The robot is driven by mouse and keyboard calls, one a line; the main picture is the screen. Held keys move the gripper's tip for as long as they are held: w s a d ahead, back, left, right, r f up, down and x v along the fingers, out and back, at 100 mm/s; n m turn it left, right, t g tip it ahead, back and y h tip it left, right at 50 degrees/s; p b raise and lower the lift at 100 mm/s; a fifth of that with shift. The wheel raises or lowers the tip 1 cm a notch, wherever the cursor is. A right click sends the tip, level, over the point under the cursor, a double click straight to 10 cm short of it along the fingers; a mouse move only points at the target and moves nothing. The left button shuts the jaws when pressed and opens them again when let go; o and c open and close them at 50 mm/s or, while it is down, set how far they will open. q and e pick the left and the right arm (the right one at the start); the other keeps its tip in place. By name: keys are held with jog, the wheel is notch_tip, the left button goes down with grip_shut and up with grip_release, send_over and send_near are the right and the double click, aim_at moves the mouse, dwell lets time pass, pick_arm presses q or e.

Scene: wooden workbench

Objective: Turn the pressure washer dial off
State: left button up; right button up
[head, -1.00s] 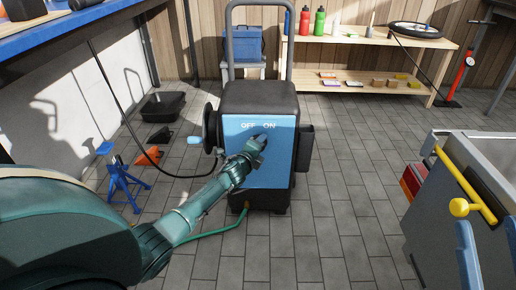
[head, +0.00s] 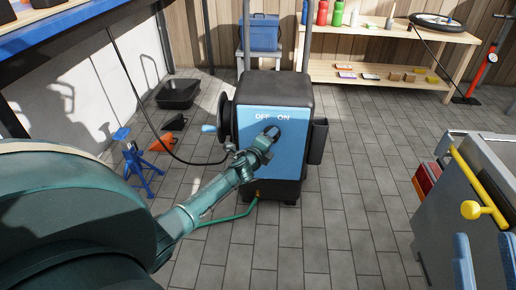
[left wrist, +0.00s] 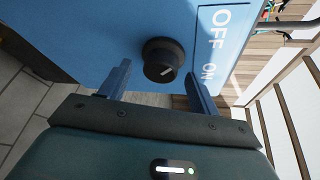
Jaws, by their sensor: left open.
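The pressure washer (head: 252,152) stands upright on the floor, with a light blue panel marked OFF and ON. Its round black dial (left wrist: 163,60) shows in the left wrist view, with a short white mark towards the ON side. In the head view the dial is partly hidden by my left gripper. My left gripper (left wrist: 158,80) is open, one blue finger on each side of the dial, tips close to the panel; I cannot tell whether they touch the dial. My right gripper (head: 483,240) shows at the lower right, its two blue fingers apart and empty, far from the washer.
A hose reel is on the washer's left side, and a green hose (head: 228,218) runs along the floor. A blue jack stand (head: 137,165) and black tray (head: 178,93) lie left. A grey cart (head: 470,190) with a yellow handle stands right. Open paving lies between.

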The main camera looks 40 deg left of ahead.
pick_arm(q)
jog(key=p+v, duration=0.3)
jog(key=v, duration=0.7)
jog(key=shift+s+p, duration=0.3)
pick_arm(e)
jog(key=f+m+h, duration=0.1)
jog(key=s+f+m+g+h, duration=0.1)
jog(key=f, duration=0.1)
jog(key=shift+s+a+f+g+h, duration=0.1)
jog(key=shift+f+g+h, duration=0.1)
jog(key=shift+g+h, duration=0.1)
pick_arm(q)
jog(key=shift+r, duration=0.1)
pick_arm(e)
jog(key=shift+m, duration=0.3)
